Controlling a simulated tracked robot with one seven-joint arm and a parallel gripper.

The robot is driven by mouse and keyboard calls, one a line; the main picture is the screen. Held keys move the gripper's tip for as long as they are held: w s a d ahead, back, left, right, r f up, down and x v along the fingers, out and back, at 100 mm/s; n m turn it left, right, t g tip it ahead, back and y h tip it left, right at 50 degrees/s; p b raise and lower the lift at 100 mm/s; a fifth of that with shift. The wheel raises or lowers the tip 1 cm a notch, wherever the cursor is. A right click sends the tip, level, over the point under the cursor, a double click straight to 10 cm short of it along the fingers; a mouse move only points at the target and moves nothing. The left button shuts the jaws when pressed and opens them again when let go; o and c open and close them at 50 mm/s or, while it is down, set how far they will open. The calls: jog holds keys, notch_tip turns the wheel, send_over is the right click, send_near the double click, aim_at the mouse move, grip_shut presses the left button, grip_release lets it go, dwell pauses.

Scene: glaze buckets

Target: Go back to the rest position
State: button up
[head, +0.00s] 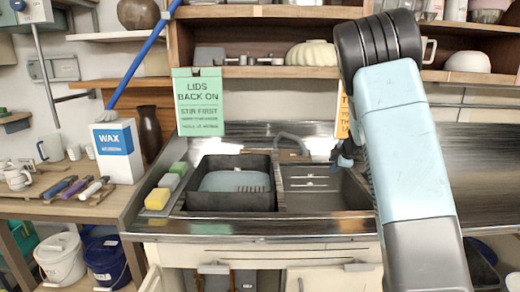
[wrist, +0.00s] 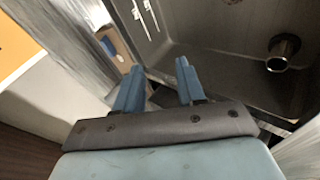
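My gripper (wrist: 158,85) shows in the wrist view with its two blue fingers apart and nothing visible between them. It is open over the sink area. In the head view my gripper (head: 345,155) is mostly hidden behind my pale blue arm, which rises on the right and bends down near the sink basin (head: 325,195). The basin also shows in the wrist view, with a round metal drain or pipe (wrist: 283,52) in it.
A dark tub (head: 232,200) sits left of the basin, beside sponges (head: 157,199). Shelves with bowls (head: 312,53) run behind. A white bucket (head: 60,258) and a blue bucket (head: 106,260) stand low on the left.

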jog(key=s+d+r+m+t+h, duration=0.2)
jog(key=s+r+m, duration=0.1)
jog(key=r, duration=0.3)
jog(key=s+d+r+m+t+h, duration=0.1)
jog(key=s+d+r+m, duration=0.15)
jog(key=r, duration=0.45)
jog(key=s+d+r+m+h, duration=0.1)
jog(key=s+r+m, duration=0.2)
jog(key=s, duration=0.3)
jog(key=s+r+m+h, duration=0.1)
jog(key=s+r+m, duration=0.1)
jog(key=s+m, duration=0.35)
jog(key=s+a+f+m+g+y, duration=0.1)
jog(key=s+a+g, duration=0.2)
jog(key=s, duration=1.3)
jog(key=s+a+f+m+g+y, duration=0.1)
jog(key=s+a, duration=0.7)
jog(key=s, duration=0.8)
jog(key=shift+s+a+f+m+g+y, duration=0.2)
jog(key=shift+s+f+m+g+y, duration=0.15)
jog(key=shift+f+m+g, duration=0.45)
jog(key=shift+d+r, duration=0.1)
jog(key=shift+r, duration=0.1)
